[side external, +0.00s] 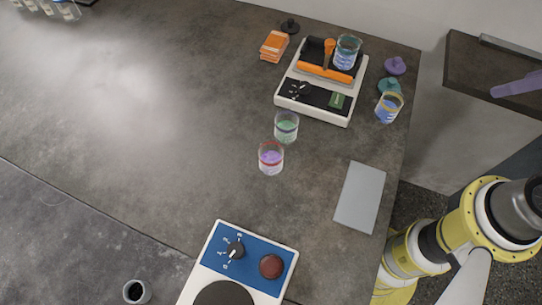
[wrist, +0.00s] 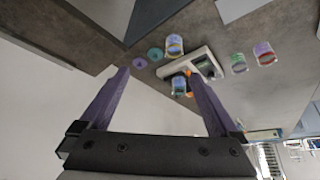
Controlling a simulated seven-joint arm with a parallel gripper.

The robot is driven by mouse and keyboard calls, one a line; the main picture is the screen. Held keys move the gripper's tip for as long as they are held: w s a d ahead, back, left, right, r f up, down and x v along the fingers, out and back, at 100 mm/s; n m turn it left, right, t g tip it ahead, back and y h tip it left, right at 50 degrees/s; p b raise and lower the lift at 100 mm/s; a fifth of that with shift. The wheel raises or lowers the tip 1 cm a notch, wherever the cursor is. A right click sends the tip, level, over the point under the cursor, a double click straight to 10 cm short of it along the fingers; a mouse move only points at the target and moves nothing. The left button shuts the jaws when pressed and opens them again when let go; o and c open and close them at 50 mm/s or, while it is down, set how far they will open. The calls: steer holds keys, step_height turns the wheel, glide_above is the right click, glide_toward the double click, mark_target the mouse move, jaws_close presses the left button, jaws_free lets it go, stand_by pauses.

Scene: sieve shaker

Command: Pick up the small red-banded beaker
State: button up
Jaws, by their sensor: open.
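The small red-banded beaker (side external: 271,158) holds purple contents and stands upright on the grey bench, just in front of a beaker with green contents (side external: 286,127). The red-banded beaker also shows in the wrist view (wrist: 264,54), right of and beyond my fingers. My gripper (wrist: 162,82) is open, its two purple fingers spread wide and apart from the beaker, with nothing held between them. In the side view, what looks like one purple finger shows at the right edge, far from the beaker; the rest of the gripper is out of frame.
A white shaker (side external: 315,102) with an orange clamp bears a beaker of blue-green contents (side external: 346,52). A yellow-banded beaker (side external: 389,108) stands right of it, near purple and teal stoppers. A blue-panelled device (side external: 262,248) is at the front. A grey plate (side external: 360,197) lies right.

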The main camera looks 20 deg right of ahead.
steer(key=w+a+r+n, duration=0.2)
steer(key=w+r+n, duration=0.5)
steer(key=w+a+n+g+y, duration=0.1)
steer(key=w+a+n+g, duration=0.1)
steer(key=w+a+n, duration=0.7)
steer(key=n+g+h, duration=0.1)
steer(key=n+g, duration=0.3)
steer(key=n, duration=0.1)
glide_above(270, 157)
steer(key=s+a, duration=0.1)
steer(key=s, duration=0.1)
step_height(270, 157, down, 18)
step_height(270, 157, down, 8)
steer(key=shift+a+f, duration=0.15)
steer(key=shift+d+f, duration=0.15)
steer(key=shift+f, duration=1.2)
steer(key=shift+d+f, duration=0.1)
steer(key=shift+f, duration=1.25)
